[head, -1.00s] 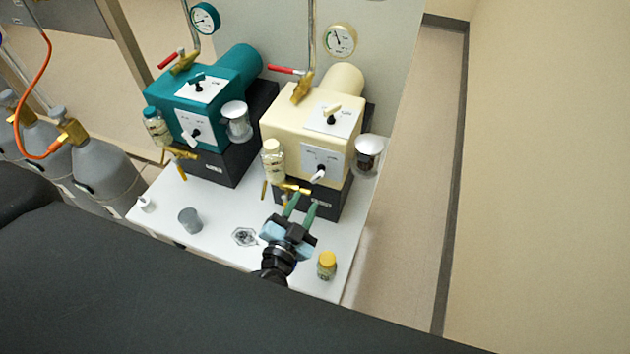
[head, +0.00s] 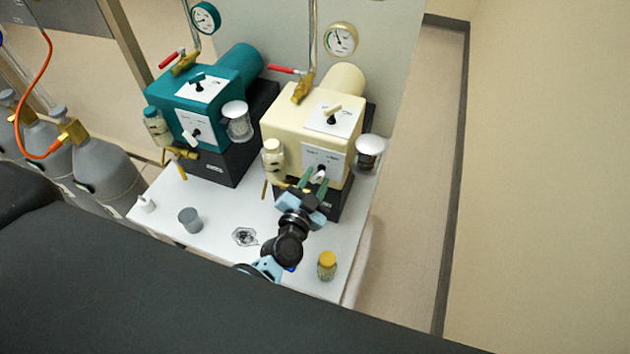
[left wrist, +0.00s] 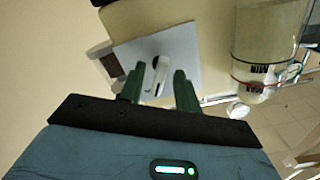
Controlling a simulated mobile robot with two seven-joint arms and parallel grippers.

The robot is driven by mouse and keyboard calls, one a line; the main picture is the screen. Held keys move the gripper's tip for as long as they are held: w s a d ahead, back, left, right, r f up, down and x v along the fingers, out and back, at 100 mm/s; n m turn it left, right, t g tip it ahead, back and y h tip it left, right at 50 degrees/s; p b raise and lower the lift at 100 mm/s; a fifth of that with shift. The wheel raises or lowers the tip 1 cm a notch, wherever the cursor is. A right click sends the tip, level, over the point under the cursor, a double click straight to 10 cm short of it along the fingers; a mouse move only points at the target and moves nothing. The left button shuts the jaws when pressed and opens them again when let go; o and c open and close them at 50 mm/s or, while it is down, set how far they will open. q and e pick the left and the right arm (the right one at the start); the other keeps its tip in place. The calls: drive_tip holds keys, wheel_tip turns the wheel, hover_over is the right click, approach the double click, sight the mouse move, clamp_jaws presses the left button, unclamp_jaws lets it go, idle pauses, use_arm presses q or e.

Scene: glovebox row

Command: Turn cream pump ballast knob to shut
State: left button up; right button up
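The cream pump (head: 285,127) stands on the right of the white table top. Its front plate (head: 335,160) carries a knob with a white lever (head: 320,174); the plate's lettering is too small to read. A second knob (head: 332,115) is on the pump's top plate. My left gripper (head: 314,183) is open at the front knob. In the left wrist view, the white knob (left wrist: 159,76) shows between and just beyond the green fingertips (left wrist: 158,82), with a gap on each side. In the head view the fingers partly cover the knob. My right gripper is not in view.
A teal pump (head: 215,100) stands left of the cream one. A glass jar (head: 273,158) and a silver-capped jar (head: 368,153) flank the cream pump's front. A yellow-capped jar (head: 327,264), a grey cup (head: 190,219) and a white bottle (head: 147,203) stand on the table (head: 218,256).

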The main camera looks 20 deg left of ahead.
use_arm(q)
drive_tip(key=shift+c, duration=0.3)
clamp_jaws()
drive_tip(key=n, duration=0.3)
drive_tip(key=shift+n, duration=1.3)
drive_tip(key=shift+p, duration=0.3)
drive_tip(key=shift+o, duration=0.3)
unclamp_jaws()
